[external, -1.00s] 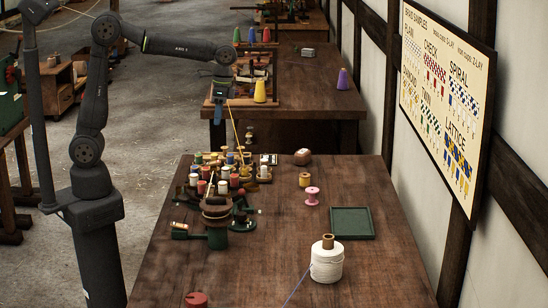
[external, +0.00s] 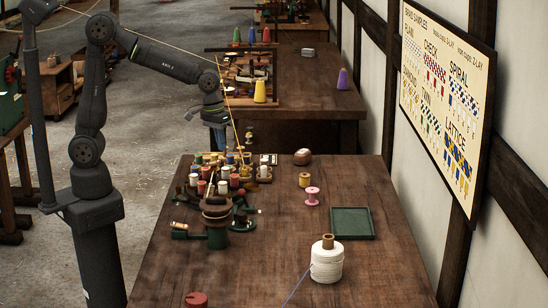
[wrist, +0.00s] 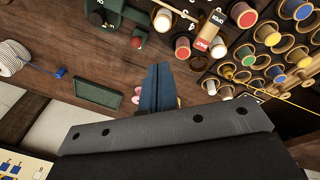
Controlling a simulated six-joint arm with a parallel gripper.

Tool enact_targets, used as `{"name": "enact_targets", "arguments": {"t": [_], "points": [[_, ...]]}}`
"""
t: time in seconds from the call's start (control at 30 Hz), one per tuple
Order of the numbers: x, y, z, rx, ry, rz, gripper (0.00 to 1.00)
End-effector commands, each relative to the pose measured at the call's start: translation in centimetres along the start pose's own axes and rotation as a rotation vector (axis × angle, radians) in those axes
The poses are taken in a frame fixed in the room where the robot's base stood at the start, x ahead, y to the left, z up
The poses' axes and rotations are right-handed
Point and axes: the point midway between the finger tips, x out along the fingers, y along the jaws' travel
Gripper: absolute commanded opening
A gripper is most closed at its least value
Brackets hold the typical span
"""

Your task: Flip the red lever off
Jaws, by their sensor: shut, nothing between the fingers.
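A small red knob (wrist: 137,40) shows at the end of a dark green mechanism (wrist: 112,12) in the wrist view; I take it for the red lever, but its setting is unclear. In the external view the green mechanism (external: 217,238) stands at the near end of the bobbin board. My gripper (external: 220,140) hangs above the bench's far left end, beyond the bobbins and apart from the mechanism. Its blue fingers are together and empty in the wrist view (wrist: 158,70).
Several bobbins (external: 223,188) crowd the board beneath and in front of my gripper. A pink spool (external: 312,196), a green tray (external: 352,223) and a white twine cone (external: 326,264) stand to the right. A red round object (external: 196,299) sits at the near edge. Bench top between them is clear.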

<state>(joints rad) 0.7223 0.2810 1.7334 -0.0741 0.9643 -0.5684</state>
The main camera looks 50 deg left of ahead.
Motion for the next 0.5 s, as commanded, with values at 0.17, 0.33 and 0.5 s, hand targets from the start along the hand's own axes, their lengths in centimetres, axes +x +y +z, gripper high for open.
{"name": "enact_targets", "arguments": {"t": [0.17,0.33,0.5], "points": [[2.4,0.7,1.6,-0.270,0.066,0.092,0.00],[3.9,1.0,2.7,-0.484,0.104,0.173,0.00],[4.5,1.1,3.3,-0.606,0.120,0.223,0.00]]}}
